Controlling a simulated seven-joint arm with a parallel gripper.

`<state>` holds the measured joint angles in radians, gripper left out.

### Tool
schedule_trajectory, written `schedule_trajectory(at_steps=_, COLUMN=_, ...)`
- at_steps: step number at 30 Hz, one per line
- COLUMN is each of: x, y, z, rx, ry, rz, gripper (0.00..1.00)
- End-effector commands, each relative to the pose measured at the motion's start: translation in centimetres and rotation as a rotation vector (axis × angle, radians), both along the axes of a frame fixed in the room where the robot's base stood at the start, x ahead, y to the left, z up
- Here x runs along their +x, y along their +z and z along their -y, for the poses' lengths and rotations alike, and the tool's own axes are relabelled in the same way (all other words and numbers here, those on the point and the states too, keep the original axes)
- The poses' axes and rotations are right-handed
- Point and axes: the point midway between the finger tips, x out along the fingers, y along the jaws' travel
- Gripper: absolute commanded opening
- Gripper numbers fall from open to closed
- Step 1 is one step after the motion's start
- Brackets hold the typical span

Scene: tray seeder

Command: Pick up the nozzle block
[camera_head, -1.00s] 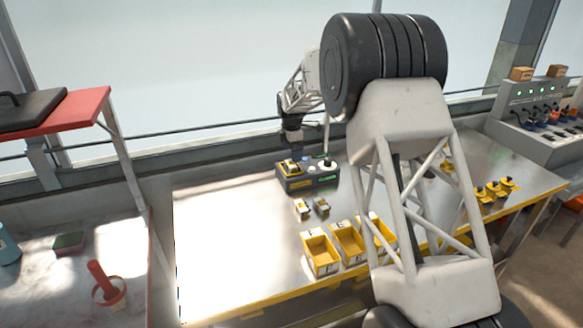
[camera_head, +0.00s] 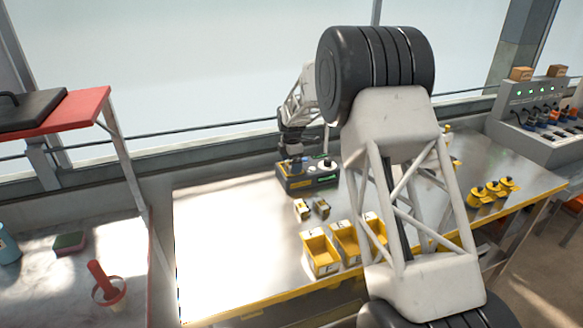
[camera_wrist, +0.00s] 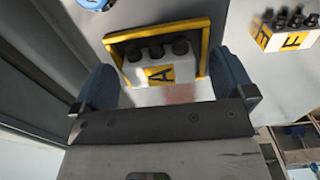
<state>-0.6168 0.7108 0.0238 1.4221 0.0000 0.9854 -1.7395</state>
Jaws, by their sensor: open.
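A white nozzle block with three black knobs and a yellow label reading "A" (camera_wrist: 158,68) sits in a yellow-framed slot in the wrist view. The slot appears to belong to the dark seeder unit (camera_head: 310,183) at the table's back. My gripper (camera_wrist: 165,90) is open, with one blue finger on each side of the slot. I cannot tell if the fingers touch anything. In the head view my gripper (camera_head: 293,156) is right over the left part of the unit and hides the block there.
Two small blocks (camera_head: 302,210) (camera_head: 321,208) stand in front of the unit; a lettered one (camera_wrist: 285,36) shows right in the wrist view. Yellow bins (camera_head: 320,252) line the front. Yellow-capped items (camera_head: 490,192) stand right. The table's left (camera_head: 230,240) is clear.

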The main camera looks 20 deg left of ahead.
Motion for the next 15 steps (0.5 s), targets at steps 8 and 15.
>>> schedule_trajectory(at_steps=8, x=0.01, y=-0.02, z=-0.01, rx=0.001, ry=0.0, rz=0.001, gripper=1.0)
schedule_trajectory(at_steps=15, x=0.01, y=-0.02, z=-0.01, rx=0.001, ry=0.0, rz=0.001, gripper=1.0)
